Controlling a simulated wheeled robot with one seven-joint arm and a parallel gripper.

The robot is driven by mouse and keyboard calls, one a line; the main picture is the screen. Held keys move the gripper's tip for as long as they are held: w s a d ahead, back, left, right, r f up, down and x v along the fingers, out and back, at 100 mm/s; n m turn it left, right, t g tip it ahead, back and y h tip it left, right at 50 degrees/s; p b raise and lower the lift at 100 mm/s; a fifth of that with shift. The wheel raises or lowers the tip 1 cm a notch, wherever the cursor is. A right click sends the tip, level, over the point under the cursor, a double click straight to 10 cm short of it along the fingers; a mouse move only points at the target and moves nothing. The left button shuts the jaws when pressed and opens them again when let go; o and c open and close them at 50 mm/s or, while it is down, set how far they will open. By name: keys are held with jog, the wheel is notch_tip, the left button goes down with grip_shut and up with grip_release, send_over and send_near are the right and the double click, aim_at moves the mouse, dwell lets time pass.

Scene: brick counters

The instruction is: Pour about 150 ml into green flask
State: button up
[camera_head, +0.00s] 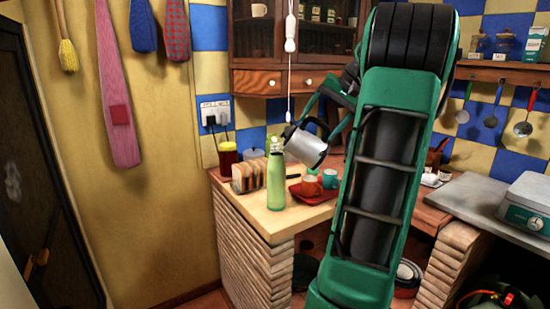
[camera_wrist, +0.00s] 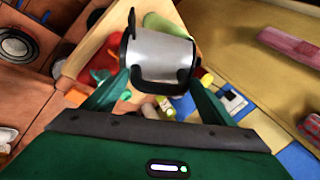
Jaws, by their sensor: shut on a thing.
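The green flask (camera_head: 278,185) stands upright and open near the front corner of the wooden counter. A silver pot with a black handle (camera_head: 306,147) is held in the air just right of and above the flask's mouth, tilted with its spout end toward it. In the wrist view the pot (camera_wrist: 158,58) fills the space ahead of my gripper (camera_wrist: 158,85), which is shut on its black handle. The flask shows partly behind the pot (camera_wrist: 166,22) there. No stream of liquid can be made out, and the fill level in the flask cannot be told.
Bread in a striped wrapper (camera_head: 249,175) lies left of the flask. A red tray (camera_head: 312,197) with an orange cup (camera_head: 312,186) and a teal cup (camera_head: 330,178) is to its right. A dark red jar (camera_head: 228,156) stands behind. A pull cord (camera_head: 290,45) hangs above.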

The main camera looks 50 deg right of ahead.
aim_at(312, 118)
jog(key=shift+w+a+r+g+h+b, duration=0.3)
jog(key=shift+w+a+r+g, duration=0.1)
jog(key=shift+w+r+g, duration=0.3)
jog(key=shift+w+a+r+g+h+b, duration=0.35)
jog(key=shift+w+r+g, duration=0.2)
jog(key=shift+r, duration=0.2)
dwell(1.7)
jog(key=shift+w+a+r+n+g+b, duration=0.15)
jog(key=shift+w+a+r+b, duration=0.1)
jog(key=shift+w+b, duration=0.1)
jog(key=shift+w+a+r+n+g+b, duration=0.1)
jog(key=shift+w+a+n+b, duration=0.05)
jog(key=shift+w+a+b, duration=0.15)
dwell(0.5)
jog(key=shift+w+r+g+h+b, duration=0.3)
jog(key=shift+h+b, duration=0.05)
jog(key=shift+b, duration=0.15)
dwell(0.4)
